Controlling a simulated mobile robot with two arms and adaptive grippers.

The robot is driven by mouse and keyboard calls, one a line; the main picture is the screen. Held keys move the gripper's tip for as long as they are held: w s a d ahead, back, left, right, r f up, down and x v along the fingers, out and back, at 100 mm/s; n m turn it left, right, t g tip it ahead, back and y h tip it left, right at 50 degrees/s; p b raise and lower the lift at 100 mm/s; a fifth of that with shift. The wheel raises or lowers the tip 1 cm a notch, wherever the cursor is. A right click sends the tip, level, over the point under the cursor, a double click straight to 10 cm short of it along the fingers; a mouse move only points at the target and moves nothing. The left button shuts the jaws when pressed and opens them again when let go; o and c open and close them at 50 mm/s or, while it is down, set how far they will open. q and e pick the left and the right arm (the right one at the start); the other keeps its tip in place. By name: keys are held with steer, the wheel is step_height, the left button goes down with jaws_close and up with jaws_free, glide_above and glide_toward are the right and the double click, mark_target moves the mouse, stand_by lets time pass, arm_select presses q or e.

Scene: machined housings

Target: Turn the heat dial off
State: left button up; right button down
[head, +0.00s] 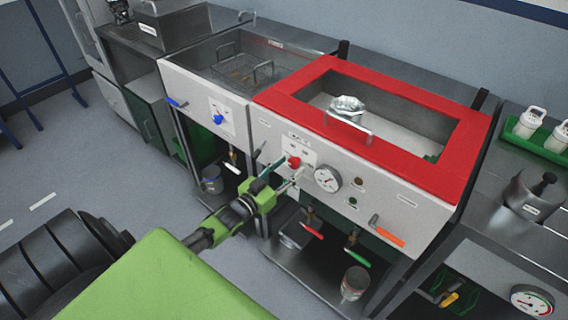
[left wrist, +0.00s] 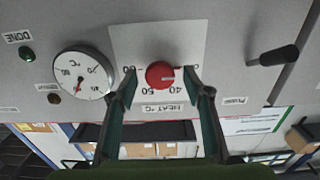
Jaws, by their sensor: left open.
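The heat dial is a small red knob (head: 294,162) on a white plate on the front panel of the red-topped tank. In the left wrist view the dial (left wrist: 160,75) shows upside down, with numbers around it and a "HEAT °C" label below it in the picture. A pale mark shows on its face; I cannot tell exactly which number it points to. My left gripper (head: 279,177) is open and empty in front of the panel. In the left wrist view its two fingertips (left wrist: 160,82) flank the dial, with a gap on each side. My right gripper is out of view.
A round gauge (head: 327,179) sits right of the dial. Red-handled (head: 313,231) and green-handled (head: 358,256) valves are below the panel. A blue dial (head: 218,119) is on the neighbouring tank. A black lever (left wrist: 277,57) sticks out beside the dial plate.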

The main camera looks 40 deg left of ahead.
arm_select(q)
steer(key=s, duration=1.2)
steer(key=shift+a, duration=0.45)
steer(key=s+d+f+g+y, duration=0.15)
steer(key=s+f+g, duration=0.4)
steer(key=f, duration=0.95)
steer(key=s+d+f+g, duration=0.25)
steer(key=s+f, duration=0.65)
steer(key=f, duration=0.6)
steer(key=s+d+f+g, duration=0.3)
steer(key=s+f, duration=0.1)
steer(key=s, duration=0.4)
steer(key=s+d+f+m+g, duration=0.1)
steer(key=s+d+f+g, duration=0.2)
steer(key=s, duration=0.5)
steer(key=s+d+f+g, duration=0.3)
steer(key=s+d+f, duration=0.2)
steer(key=s+f, duration=0.2)
steer(key=shift+s+f+m, duration=0.15)
steer(key=shift+s+m, duration=0.25)
steer(key=shift+s, duration=0.55)
steer(key=shift+w+d, duration=0.1)
